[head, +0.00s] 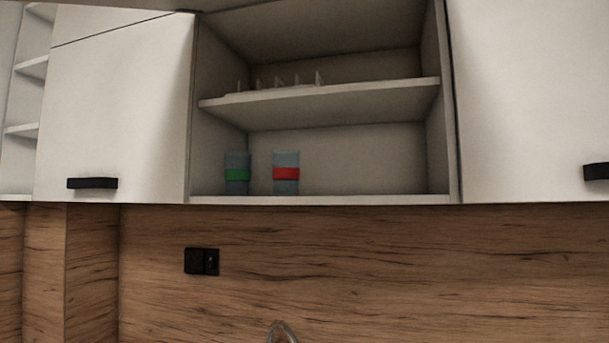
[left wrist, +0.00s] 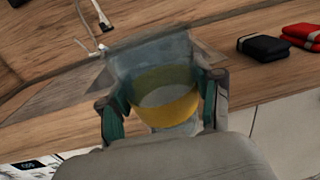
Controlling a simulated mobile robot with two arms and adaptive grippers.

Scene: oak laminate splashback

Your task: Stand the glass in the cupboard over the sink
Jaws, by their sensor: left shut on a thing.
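In the left wrist view my left gripper (left wrist: 165,118) is shut on a clear bluish glass with a yellow band (left wrist: 167,107). The glass sits between the two fingers, and the wooden counter lies behind it. In the head view the open cupboard (head: 330,199) has a lower board and a middle shelf. Two similar glasses stand upright on its lower board at the left, one with a green band (head: 237,175) and one with a red band (head: 286,174). Neither gripper shows in the head view. The sink basin cannot be made out.
A white rack (head: 275,90) lies on the middle shelf. The lower board is clear right of the red-banded glass. White closed doors (head: 115,110) flank the cupboard. A faucet top (head: 283,331) shows below. Black (left wrist: 262,47) and red (left wrist: 302,36) folded items lie on the counter.

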